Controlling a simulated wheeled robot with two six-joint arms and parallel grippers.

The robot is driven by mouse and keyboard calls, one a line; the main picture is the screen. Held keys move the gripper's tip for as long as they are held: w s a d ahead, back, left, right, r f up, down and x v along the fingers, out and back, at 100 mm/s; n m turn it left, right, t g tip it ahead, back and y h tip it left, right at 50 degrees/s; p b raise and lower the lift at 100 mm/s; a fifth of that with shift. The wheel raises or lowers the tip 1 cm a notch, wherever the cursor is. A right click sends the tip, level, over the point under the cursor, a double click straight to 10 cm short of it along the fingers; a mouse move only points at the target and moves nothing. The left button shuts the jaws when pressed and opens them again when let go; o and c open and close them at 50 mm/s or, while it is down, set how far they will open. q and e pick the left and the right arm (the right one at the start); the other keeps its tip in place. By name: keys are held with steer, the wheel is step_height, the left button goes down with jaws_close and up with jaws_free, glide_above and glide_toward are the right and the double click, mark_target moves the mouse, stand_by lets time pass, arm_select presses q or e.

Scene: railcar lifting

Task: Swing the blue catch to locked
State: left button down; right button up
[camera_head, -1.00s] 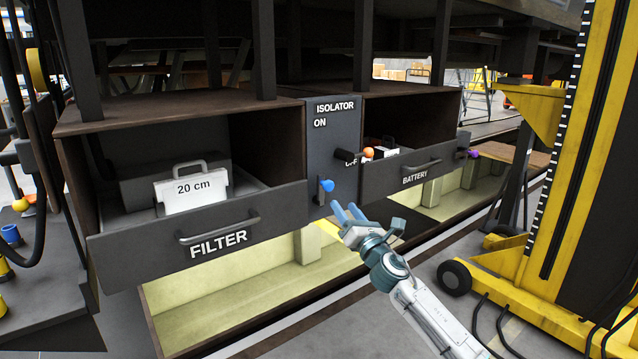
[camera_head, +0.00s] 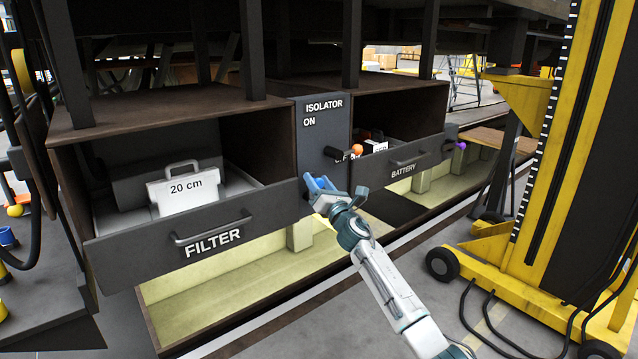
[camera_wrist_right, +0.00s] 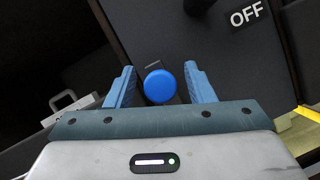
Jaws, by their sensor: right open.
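The blue catch shows in the right wrist view as a round blue knob (camera_wrist_right: 160,87) on the dark isolator panel (camera_wrist_right: 225,60). My right gripper (camera_wrist_right: 160,90) is open, with one blue finger on each side of the knob and a visible gap to each. In the head view my right gripper (camera_head: 318,184) is at the lower part of the isolator panel (camera_head: 323,140), beside the FILTER drawer's right end, and it mostly hides the catch. My left gripper is not in view.
The BATTERY drawer (camera_head: 400,165) is at the right. A black isolator handle with an orange knob (camera_head: 356,149) sticks out above my gripper. A yellow lift mast (camera_head: 540,130) stands at the right.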

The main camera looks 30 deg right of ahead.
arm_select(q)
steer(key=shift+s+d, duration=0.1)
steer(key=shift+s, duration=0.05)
arm_select(e)
jaws_close()
